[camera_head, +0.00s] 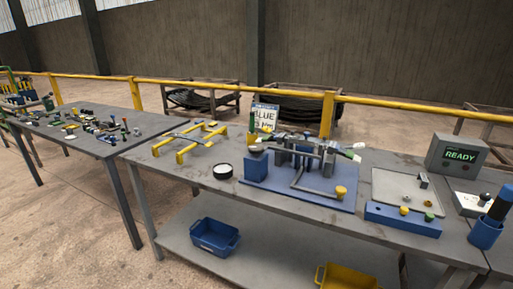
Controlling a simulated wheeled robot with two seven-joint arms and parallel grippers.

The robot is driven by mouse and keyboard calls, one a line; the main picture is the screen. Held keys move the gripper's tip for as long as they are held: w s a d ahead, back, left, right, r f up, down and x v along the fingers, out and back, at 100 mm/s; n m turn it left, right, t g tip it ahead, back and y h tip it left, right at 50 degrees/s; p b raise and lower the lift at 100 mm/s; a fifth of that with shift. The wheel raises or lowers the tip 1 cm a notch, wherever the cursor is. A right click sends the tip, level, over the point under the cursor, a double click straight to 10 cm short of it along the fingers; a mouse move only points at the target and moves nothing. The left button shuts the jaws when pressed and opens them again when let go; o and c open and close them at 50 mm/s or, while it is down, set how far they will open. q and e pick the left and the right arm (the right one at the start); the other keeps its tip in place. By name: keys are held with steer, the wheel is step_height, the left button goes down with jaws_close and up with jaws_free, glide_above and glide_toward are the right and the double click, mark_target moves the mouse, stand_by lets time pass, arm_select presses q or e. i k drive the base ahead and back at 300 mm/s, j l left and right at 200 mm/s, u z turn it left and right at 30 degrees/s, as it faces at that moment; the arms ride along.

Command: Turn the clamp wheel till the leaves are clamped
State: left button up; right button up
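A clamp fixture stands on a blue base plate (318,198) on the grey workbench. Its dark grey upright jaws (302,156) hold long grey leaves (318,147) lying across it. One leaf end at the right has a white and green tip (352,152). A grey bent bar (312,188) with a yellow knob (341,192) lies low at the front of the plate. I cannot tell which part is the clamp wheel, nor whether the leaves are tight. Neither of my grippers is in view.
A sign (266,116) stands behind the fixture. A yellow stand (188,144) and a round white-topped tin (223,171) are to its left. At right are a blue button box (403,219), a READY display (459,156) and a blue cup (485,233). A blue bin (214,237) sits below.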

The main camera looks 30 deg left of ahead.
mark_target(255, 149)
steer(key=i+l+u, duration=0.2)
steer(key=i+l, duration=0.2)
steer(key=l, duration=0.2)
steer(key=i+l+u, duration=0.2)
steer(key=i+l, duration=0.2)
steer(key=l, duration=0.25)
steer(key=i+l, duration=0.15)
steer(key=l, duration=0.2)
steer(key=i+l+u, duration=0.15)
steer(key=l, duration=0.2)
